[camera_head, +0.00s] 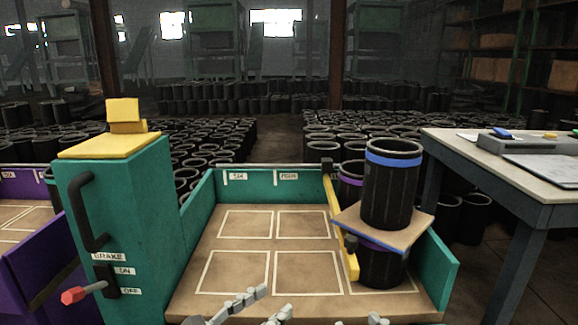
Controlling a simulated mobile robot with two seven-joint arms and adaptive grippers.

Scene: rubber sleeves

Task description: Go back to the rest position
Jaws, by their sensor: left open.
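My left gripper (264,304) shows at the bottom edge, open and empty, with its grey fingers apart over the front of the teal cart's wooden deck (246,252). A small grey tip (377,318) at the bottom edge, right of it, seems to be part of my right gripper; the rest is out of frame. A black sleeve with a blue band (390,190) stands upright on a tilted-looking brown board (346,222). Under the board is a black sleeve with a purple band (381,268). Another purple-banded sleeve (350,192) stands behind, partly hidden.
A yellow bar (347,255) runs beside the sleeves. The left deck squares are empty. A teal brake box (121,215) with a red-tipped lever (75,295) stands left, near a purple cart (40,262). A grey table (530,185) stands right. Many black sleeves fill the floor behind.

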